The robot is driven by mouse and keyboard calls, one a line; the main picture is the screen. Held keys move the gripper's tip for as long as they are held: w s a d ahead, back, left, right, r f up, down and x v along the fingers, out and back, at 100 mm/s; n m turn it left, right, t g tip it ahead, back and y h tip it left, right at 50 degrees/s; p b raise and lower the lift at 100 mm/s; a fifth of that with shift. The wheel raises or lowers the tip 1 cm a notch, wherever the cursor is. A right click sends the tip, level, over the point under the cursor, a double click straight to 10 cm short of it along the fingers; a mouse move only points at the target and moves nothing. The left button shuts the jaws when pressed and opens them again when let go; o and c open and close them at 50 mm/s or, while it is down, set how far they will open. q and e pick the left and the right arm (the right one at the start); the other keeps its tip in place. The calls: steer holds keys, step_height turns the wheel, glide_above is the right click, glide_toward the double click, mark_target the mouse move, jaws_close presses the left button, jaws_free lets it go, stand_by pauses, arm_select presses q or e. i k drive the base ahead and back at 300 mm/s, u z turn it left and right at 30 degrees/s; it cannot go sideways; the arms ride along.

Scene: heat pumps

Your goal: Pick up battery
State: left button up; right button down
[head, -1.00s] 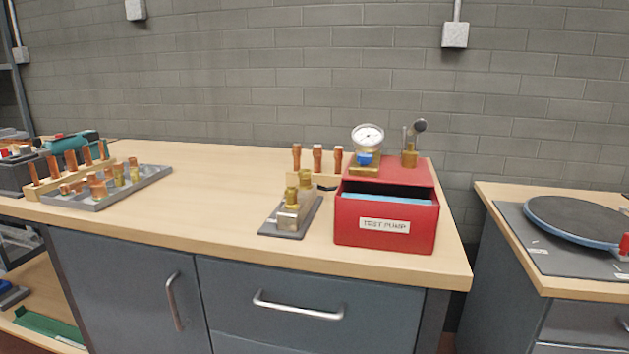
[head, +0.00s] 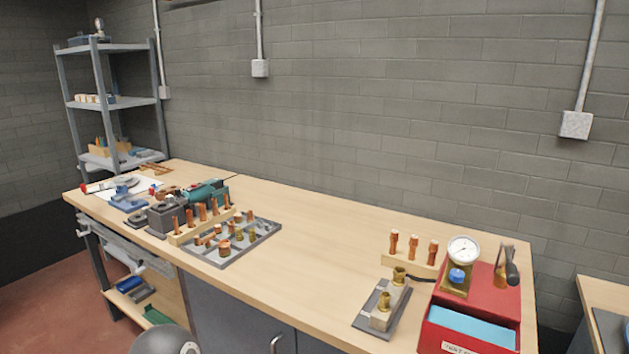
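I cannot make out a battery for certain in the head view. A teal and black power tool (head: 205,192) lies on the left part of the long wooden workbench (head: 300,235), behind a row of copper fittings. Whether a battery is fitted to it or lies near it is too small to tell. Neither of my grippers is in view.
A grey tray (head: 265,232) of copper and brass fittings lies in front of the tool. A red test pump box (head: 478,305) and a fixture plate (head: 378,318) stand at the right. A grey shelf rack (head: 115,103) stands far left. The bench middle is clear.

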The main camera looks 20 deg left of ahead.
mark_target(218, 183)
steer(key=u, duration=1.05)
steer(key=i, duration=0.15)
steer(key=z, duration=2.9)
steer(key=k, duration=1.9)
steer(key=z, duration=0.25)
steer(key=i, duration=0.1)
steer(key=u, duration=2.7)
